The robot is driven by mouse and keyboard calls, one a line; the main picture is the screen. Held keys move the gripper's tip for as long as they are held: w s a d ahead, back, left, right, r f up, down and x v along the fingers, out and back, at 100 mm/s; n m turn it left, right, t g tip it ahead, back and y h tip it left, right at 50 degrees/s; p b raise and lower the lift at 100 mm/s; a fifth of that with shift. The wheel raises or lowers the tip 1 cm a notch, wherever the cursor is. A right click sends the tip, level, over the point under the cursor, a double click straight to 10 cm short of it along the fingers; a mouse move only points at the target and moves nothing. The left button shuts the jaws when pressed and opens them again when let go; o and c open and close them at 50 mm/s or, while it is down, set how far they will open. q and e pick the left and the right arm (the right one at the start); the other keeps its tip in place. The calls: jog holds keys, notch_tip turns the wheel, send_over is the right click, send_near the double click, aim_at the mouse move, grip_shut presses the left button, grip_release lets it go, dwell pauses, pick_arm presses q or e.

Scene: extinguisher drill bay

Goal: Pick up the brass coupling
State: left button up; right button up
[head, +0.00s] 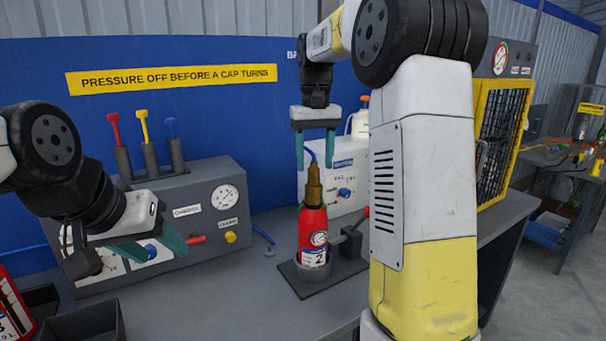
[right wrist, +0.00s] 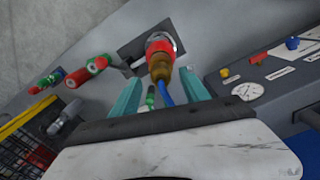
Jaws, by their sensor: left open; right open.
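The brass coupling (head: 314,190) sits upright on top of a red extinguisher (head: 313,228), which stands in a grey clamp base (head: 309,282) on the bench. My right gripper (head: 315,167) is open and points down just above the coupling, its teal fingers either side of the coupling's top end. In the right wrist view, the coupling (right wrist: 160,68) shows between and beyond the open fingertips; I cannot tell whether they touch it. My left gripper (head: 166,257) is open and empty at the left, in front of the grey gauge panel.
The grey gauge panel (head: 205,172) stands at the back left, with red, yellow and blue handles (head: 143,126) above it. A white unit (head: 345,165) is behind the extinguisher. A yellow-framed cage (head: 487,130) is to the right. A dark bin (head: 92,322) is at lower left.

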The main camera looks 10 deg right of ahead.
aim_at(314, 165)
notch_tip(314, 165, down, 4)
jog(key=shift+r, duration=0.25)
grip_shut()
jog(key=shift+r, duration=0.1)
